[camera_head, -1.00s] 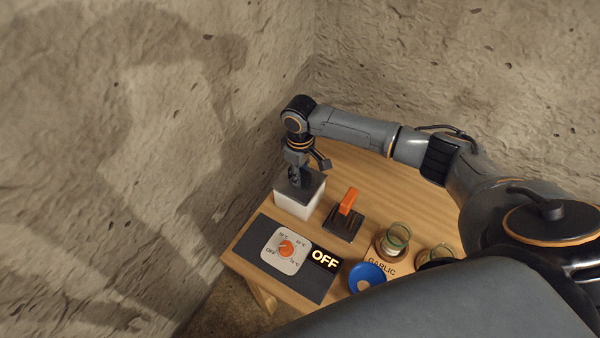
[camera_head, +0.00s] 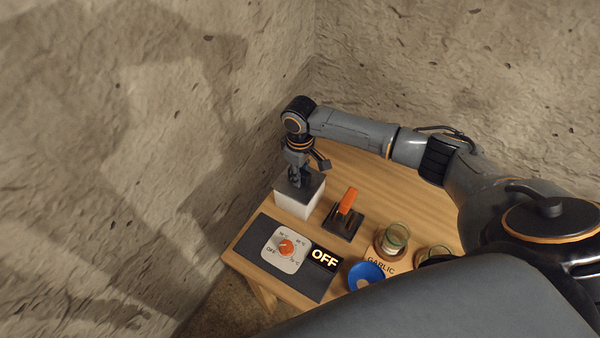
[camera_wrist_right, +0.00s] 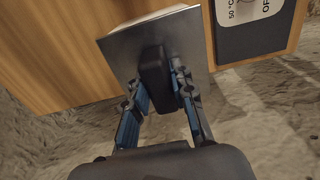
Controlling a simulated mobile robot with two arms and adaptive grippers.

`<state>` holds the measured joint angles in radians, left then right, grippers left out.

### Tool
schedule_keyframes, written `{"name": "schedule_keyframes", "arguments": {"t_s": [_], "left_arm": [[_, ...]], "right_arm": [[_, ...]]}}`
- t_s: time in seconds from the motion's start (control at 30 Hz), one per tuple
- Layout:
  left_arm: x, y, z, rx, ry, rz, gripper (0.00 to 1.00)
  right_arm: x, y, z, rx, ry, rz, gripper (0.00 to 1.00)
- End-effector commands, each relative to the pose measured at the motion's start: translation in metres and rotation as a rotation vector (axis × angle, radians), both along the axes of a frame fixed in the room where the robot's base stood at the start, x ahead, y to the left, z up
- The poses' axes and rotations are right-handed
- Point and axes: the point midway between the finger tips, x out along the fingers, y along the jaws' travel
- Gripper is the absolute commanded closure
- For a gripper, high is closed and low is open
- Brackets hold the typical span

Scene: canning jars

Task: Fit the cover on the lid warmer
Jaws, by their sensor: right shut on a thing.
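The lid warmer is a white box (camera_head: 293,205) at the far left part of the table. A dark grey square cover (camera_head: 313,187) lies at its top; whether it sits fully down or is slightly apart I cannot tell. My right gripper (camera_head: 297,178) points down over it. In the right wrist view the cover is a grey metal plate (camera_wrist_right: 203,40) with a black handle (camera_wrist_right: 153,70). My right gripper (camera_wrist_right: 158,86) is shut on that handle, one finger on each side. My left gripper is not in view.
A dial panel (camera_head: 255,255) with an orange knob and an "OFF" display (camera_head: 324,259) lies in front of the box. A black base with an orange lever (camera_head: 348,201), glass jars (camera_head: 395,238) and a blue bowl (camera_head: 366,275) stand to the right. Rough walls stand close behind.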

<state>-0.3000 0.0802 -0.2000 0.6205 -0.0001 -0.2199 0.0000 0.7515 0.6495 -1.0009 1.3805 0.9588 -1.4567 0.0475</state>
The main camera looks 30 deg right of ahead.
Motion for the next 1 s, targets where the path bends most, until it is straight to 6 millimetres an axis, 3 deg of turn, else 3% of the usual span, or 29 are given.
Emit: {"name": "schedule_keyframes", "arguments": {"t_s": [1.0], "left_arm": [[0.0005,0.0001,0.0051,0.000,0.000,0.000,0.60]], "right_arm": [[0.0004,-0.0003,-0.0033,0.000,-0.001,0.000,1.00]]}}
